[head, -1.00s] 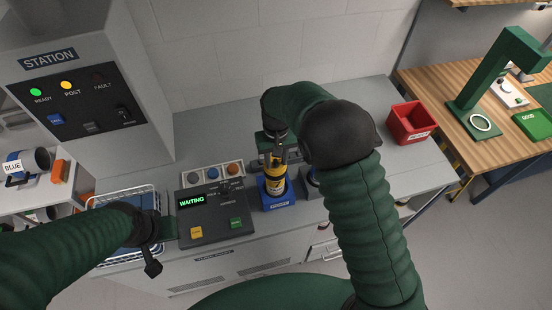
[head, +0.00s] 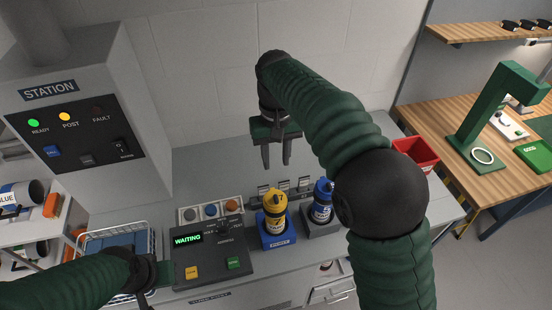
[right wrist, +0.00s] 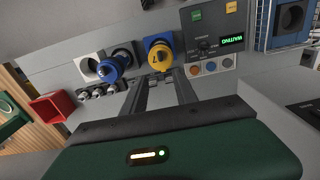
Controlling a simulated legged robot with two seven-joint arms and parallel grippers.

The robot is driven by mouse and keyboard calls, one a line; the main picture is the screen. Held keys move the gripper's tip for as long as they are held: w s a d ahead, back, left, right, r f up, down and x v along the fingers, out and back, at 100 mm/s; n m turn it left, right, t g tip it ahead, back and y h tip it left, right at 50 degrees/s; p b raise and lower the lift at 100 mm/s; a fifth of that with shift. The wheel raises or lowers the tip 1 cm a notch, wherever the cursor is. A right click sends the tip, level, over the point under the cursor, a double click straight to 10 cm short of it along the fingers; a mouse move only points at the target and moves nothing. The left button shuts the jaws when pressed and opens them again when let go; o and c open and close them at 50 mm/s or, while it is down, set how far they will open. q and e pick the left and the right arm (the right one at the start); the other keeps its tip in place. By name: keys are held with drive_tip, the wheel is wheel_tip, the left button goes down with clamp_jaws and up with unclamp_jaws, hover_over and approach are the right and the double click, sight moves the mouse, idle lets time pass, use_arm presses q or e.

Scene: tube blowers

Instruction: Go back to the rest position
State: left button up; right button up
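My right gripper (head: 277,158) hangs above the counter, behind and above the yellow tube blower (head: 275,204). Its two fingers are apart with nothing between them; the right wrist view also shows the empty gap (right wrist: 162,95). The yellow blower stands upright in a blue holder (head: 277,238), clear of the fingers. A blue blower (head: 321,204) stands in a grey holder to its right. My left gripper (head: 160,276) is low at the left, beside the control panel; its fingers do not show clearly.
The control panel (head: 212,262) reads WAITING. A red bin (head: 416,154) is at the right. Small nozzle-like parts stand behind the blowers. The air around the right gripper is clear.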

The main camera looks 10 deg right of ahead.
drive_tip(key=shift+r, duration=0.1)
idle(0.3)
drive_tip(key=s+d+f+t+b, duration=0.1)
drive_tip(key=s+d+f+b, duration=0.3)
drive_tip(key=s+f, duration=0.5)
drive_tip(key=s+d+f+t+b, duration=0.1)
drive_tip(key=s+d+f+b, duration=0.2)
drive_tip(key=s+f, duration=0.7)
wheel_tip(320, 180, down, 5)
drive_tip(key=shift+d+t+b, duration=0.3)
drive_tip(key=shift+d+b, duration=0.1)
drive_tip(key=shift+b, duration=0.6)
drive_tip(key=shift+a, duration=0.1)
